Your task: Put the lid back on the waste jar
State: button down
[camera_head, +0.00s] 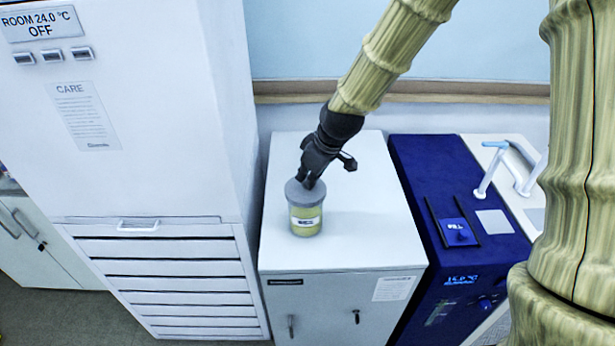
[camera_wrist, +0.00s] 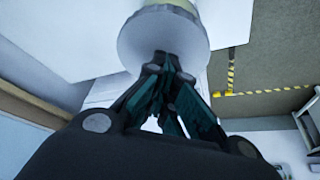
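The waste jar (camera_head: 306,226) is a clear, squat jar with yellow-green contents and a white label. It stands upright on the white cabinet top in the head view. The round grey lid (camera_head: 293,196) sits level at the jar's mouth; I cannot tell whether it is fully seated. My gripper (camera_head: 310,184) points down at the lid's middle from above. In the wrist view the lid (camera_wrist: 140,45) is a pale disc, with part of the jar (camera_wrist: 178,4) beyond it. My fingertips (camera_wrist: 168,66) are drawn close together at the lid's centre, hiding any knob between them.
The white cabinet top (camera_head: 365,225) is clear around the jar. A tall white unit (camera_head: 150,140) rises close on the left. A blue instrument (camera_head: 425,180) with a small blue panel (camera_head: 457,231) stands on the right, beside a pale blue tap (camera_head: 490,170). A wall rail (camera_head: 450,90) runs behind.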

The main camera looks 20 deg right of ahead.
jog(key=shift+s+p, duration=0.1)
jog(key=shift+p, duration=0.4)
jog(key=shift+r, duration=0.4)
jog(key=shift+w+r+p, duration=0.2)
jog(key=shift+r+p, duration=0.1)
jog(key=shift+p, duration=0.1)
dwell(0.4)
jog(key=shift+r+p, duration=2.25)
jog(key=shift+r, duration=0.5)
dwell(2.3)
dwell(0.3)
jog(key=c, duration=1.2)
grip_release()
jog(key=shift+c, duration=0.2)
